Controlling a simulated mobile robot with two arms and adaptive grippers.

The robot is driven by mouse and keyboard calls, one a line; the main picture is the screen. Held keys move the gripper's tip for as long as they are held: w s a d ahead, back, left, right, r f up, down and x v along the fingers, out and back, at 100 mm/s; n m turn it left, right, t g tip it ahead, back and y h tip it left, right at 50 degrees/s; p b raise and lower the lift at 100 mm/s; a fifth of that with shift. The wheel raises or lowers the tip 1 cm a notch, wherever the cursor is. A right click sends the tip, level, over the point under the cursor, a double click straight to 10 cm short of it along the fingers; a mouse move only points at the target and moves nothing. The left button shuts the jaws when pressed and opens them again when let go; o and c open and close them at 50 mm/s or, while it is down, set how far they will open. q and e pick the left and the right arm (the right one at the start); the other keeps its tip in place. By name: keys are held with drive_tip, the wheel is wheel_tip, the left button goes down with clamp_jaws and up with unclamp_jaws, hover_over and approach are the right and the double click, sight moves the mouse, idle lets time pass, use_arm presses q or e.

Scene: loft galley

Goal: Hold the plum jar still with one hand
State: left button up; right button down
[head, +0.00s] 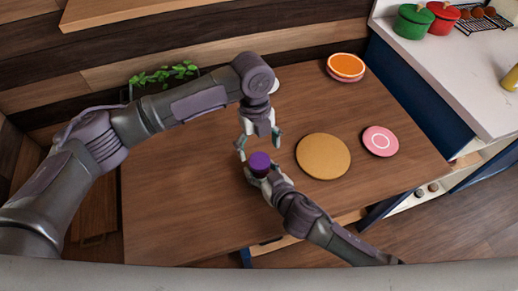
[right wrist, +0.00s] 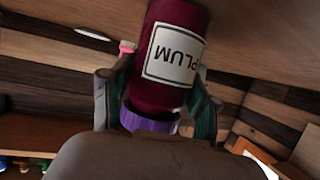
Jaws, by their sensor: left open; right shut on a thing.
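The plum jar (right wrist: 178,55) is dark red with a white PLUM label and a purple lid (right wrist: 150,120). In the head view its purple lid (head: 260,160) shows near the middle of the wooden table (head: 190,190). My right gripper (head: 264,173) is shut on the jar, coming from the lower right; in the right wrist view its fingers (right wrist: 155,105) are on either side of the jar near the lid. My left gripper (head: 259,146) is open just above the lid, pointing down, its fingers apart. I cannot tell whether they touch the lid.
A round tan board (head: 323,157) lies right of the jar, with a pink plate (head: 380,141) beyond it. An orange round item (head: 346,65) is at the back right. A plant (head: 165,75) stands behind my left arm. The left part of the table is clear.

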sight(259, 161)
use_arm(q)
drive_tip(key=shift+c, duration=0.5)
drive_tip(key=n, duration=0.5)
drive_tip(key=shift+r+t, duration=0.3)
drive_tip(key=shift+r, duration=0.05)
drive_tip(key=n, duration=0.4)
drive_tip(key=shift+r, duration=0.35)
drive_tip(key=n, duration=0.4)
drive_tip(key=r+n, duration=0.1)
drive_tip(key=n, duration=0.2)
drive_tip(key=shift+s+t+y, duration=0.1)
drive_tip(key=shift+t+y, duration=0.2)
drive_tip(key=n, duration=0.5)
drive_tip(key=shift+r, duration=0.35)
drive_tip(key=shift+f, duration=4.05)
